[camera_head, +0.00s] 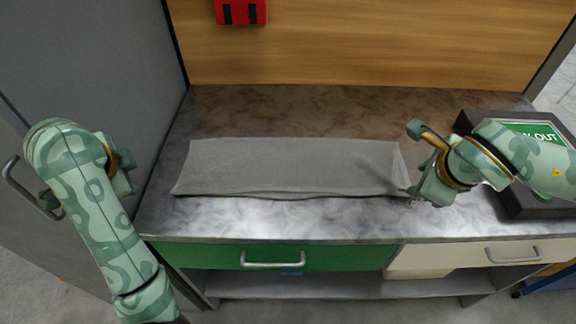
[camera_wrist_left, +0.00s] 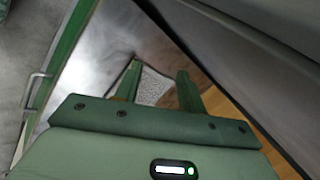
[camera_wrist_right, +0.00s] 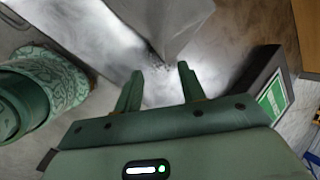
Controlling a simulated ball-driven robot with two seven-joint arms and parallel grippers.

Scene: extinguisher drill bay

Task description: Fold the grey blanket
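The grey blanket (camera_head: 290,168) lies on the worktop as a long, wide strip, its long sides running left to right. Its near edge looks layered, and its right end is slightly rumpled. My right gripper (camera_head: 412,160) is at the blanket's right end. In the right wrist view the gripper's fingers (camera_wrist_right: 160,78) are apart with nothing seen between them, and the blanket's corner (camera_wrist_right: 165,25) is just beyond the tips. My left gripper (camera_head: 128,170) is left of the blanket, apart from it. In the left wrist view its fingers (camera_wrist_left: 158,75) are apart, with the blanket (camera_wrist_left: 153,88) visible farther off between them.
A dark box with a green sign (camera_head: 530,130) stands at the worktop's right end, partly behind my right arm. A grey cabinet wall (camera_head: 110,70) bounds the left side. A red object (camera_head: 241,12) hangs on the wooden back panel. The worktop's front strip (camera_head: 270,222) is clear.

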